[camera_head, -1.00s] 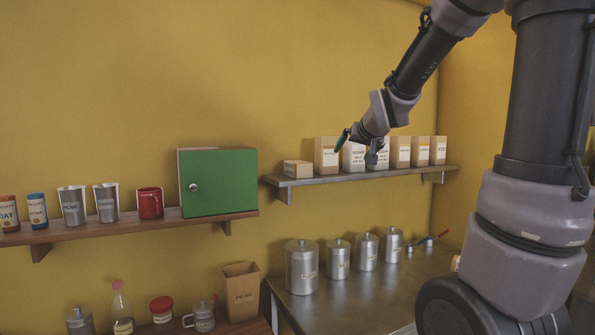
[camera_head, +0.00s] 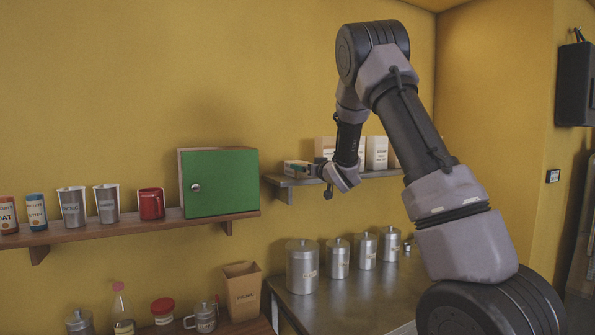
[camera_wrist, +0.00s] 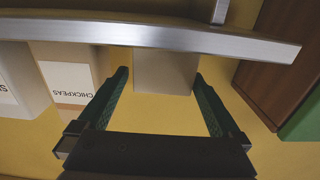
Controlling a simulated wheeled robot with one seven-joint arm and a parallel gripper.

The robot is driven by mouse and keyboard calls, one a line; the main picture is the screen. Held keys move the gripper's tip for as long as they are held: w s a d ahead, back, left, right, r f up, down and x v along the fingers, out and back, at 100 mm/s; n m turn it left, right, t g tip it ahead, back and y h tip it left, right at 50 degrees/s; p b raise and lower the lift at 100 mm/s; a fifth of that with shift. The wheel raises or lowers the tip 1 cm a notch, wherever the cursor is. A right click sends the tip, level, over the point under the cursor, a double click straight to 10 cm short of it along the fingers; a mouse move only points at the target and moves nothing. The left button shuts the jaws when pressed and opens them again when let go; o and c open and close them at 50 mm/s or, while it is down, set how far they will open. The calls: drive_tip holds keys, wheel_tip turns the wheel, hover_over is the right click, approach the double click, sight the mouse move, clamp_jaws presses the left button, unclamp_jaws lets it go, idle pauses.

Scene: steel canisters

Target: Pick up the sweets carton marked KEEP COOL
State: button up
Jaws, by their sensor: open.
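A small low carton (camera_head: 293,168) lies at the left end of the grey metal shelf (camera_head: 279,181). I cannot read any marking on it, so I cannot tell if it is the KEEP COOL one. In the wrist view, which looks upside down, a plain carton face (camera_wrist: 165,70) shows between my fingers. My gripper (camera_wrist: 161,78) is open, with one green-black finger on each side of it and nothing held. In the head view my gripper (camera_head: 318,171) is close by the small carton, at its right; whether they touch is unclear.
A carton marked CHICKPEAS (camera_wrist: 68,78) stands beside my finger at the left of the wrist view. A green-doored cabinet (camera_head: 222,182) is left of the shelf. Steel canisters (camera_head: 302,267) stand on the counter below. My arm hides part of the shelf row.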

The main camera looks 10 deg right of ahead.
sight(287, 170)
drive_tip(key=shift+r+x, duration=0.2)
drive_tip(key=shift+x, duration=1.35)
drive_tip(key=shift+r+x, duration=0.25)
drive_tip(key=shift+x, duration=1.25)
drive_tip(key=shift+a, duration=0.15)
drive_tip(key=c, duration=1.5)
